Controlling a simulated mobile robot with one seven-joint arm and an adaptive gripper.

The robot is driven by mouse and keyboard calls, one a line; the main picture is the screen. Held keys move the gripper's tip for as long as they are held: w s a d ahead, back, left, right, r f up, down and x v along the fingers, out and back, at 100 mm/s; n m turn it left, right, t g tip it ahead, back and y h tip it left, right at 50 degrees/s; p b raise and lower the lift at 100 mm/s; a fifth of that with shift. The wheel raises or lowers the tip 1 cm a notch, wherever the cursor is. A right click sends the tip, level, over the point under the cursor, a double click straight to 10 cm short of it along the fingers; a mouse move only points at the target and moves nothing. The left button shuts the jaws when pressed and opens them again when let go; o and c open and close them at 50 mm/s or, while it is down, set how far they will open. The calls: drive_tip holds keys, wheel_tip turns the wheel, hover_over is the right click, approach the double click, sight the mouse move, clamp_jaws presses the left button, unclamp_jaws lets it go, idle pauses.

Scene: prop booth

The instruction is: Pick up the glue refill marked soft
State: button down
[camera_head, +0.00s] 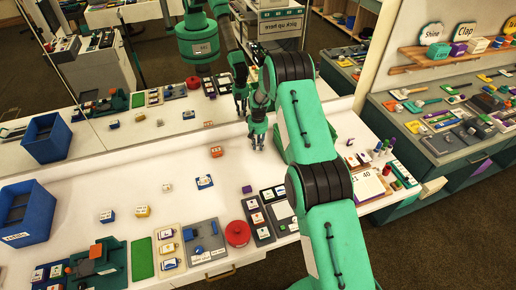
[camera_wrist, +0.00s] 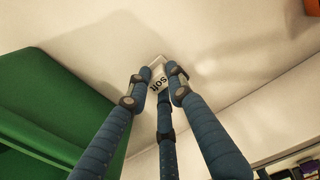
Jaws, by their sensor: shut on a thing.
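The glue refill marked soft (camera_wrist: 157,80) is a small pale piece with dark lettering in the wrist view. In the head view my gripper (camera_head: 257,146) is over the back part of the white bench, near the mirror. The refill is hidden by the fingers in that view. I cannot tell whether it touches the bench.
Small labelled pieces, including a white one (camera_head: 105,216) and an orange one (camera_head: 216,152), lie on the bench. A blue bin (camera_head: 22,222), red round pot (camera_head: 238,233) and trays stand along it. The mirror behind repeats the bench. Free bench lies left of my gripper.

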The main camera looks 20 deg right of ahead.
sight(258, 145)
drive_tip(key=shift+r, duration=0.15)
drive_tip(key=shift+r, duration=0.8)
wheel_tip(258, 145, up, 2)
drive_tip(key=shift+w, duration=0.1)
drive_tip(key=s, duration=0.5)
drive_tip(key=s+a, duration=0.1)
drive_tip(key=s, duration=0.4)
drive_tip(key=s+a+r, duration=0.1)
drive_tip(key=s, duration=0.5)
drive_tip(key=shift+r, duration=0.15)
